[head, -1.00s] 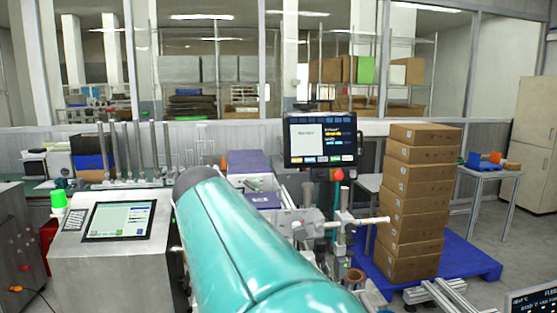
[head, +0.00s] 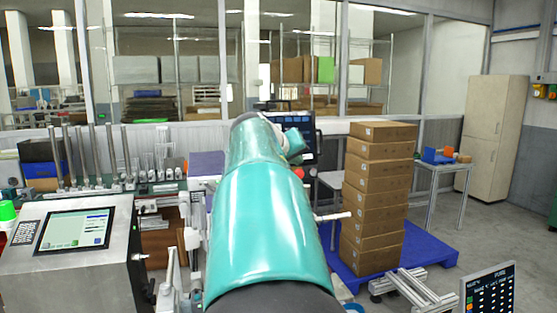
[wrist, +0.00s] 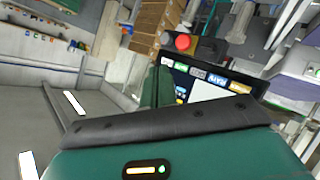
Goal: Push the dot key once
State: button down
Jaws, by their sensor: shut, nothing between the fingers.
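No key can be made out as the dot key in either view. The wall of keys is on a panel screen (wrist: 215,90), tilted in the wrist view, with a row of coloured labelled keys along its edge. In the head view this screen (head: 306,140) is mostly hidden behind my teal arm. My gripper (wrist: 155,85) shows in the wrist view as a dark green shape beside the screen's left end. It is shut and empty. I cannot tell whether it touches the screen.
A red button (wrist: 183,41) sits beside the screen. A stack of cardboard boxes (head: 377,195) stands on a blue pallet (head: 430,248) to the right. A console with a touchscreen (head: 75,230) is at the left. A dark display (head: 490,290) is at the lower right.

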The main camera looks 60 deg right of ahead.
jog(key=w+d+f, duration=0.1)
jog(key=w+d, duration=0.5)
jog(key=shift+f, duration=0.4)
jog(key=shift+w, duration=0.15)
dwell(1.8)
jog(key=shift+w+d+f, duration=0.1)
jog(key=shift+w+d, duration=0.15)
jog(key=shift+d, duration=0.05)
jog(key=shift+w+d+f, duration=0.1)
jog(key=shift+w+d, duration=0.15)
jog(key=shift+d, duration=0.05)
dwell(1.0)
jog(key=shift+a, duration=0.1)
jog(key=shift+s+a+r, duration=0.2)
jog(key=shift+s+a, duration=0.3)
jog(key=shift+s, duration=0.05)
jog(key=shift+s+a+r, duration=0.25)
jog(key=shift+s+a, duration=0.6)
jog(key=shift+s+a+r, duration=0.25)
jog(key=shift+s+a, duration=0.6)
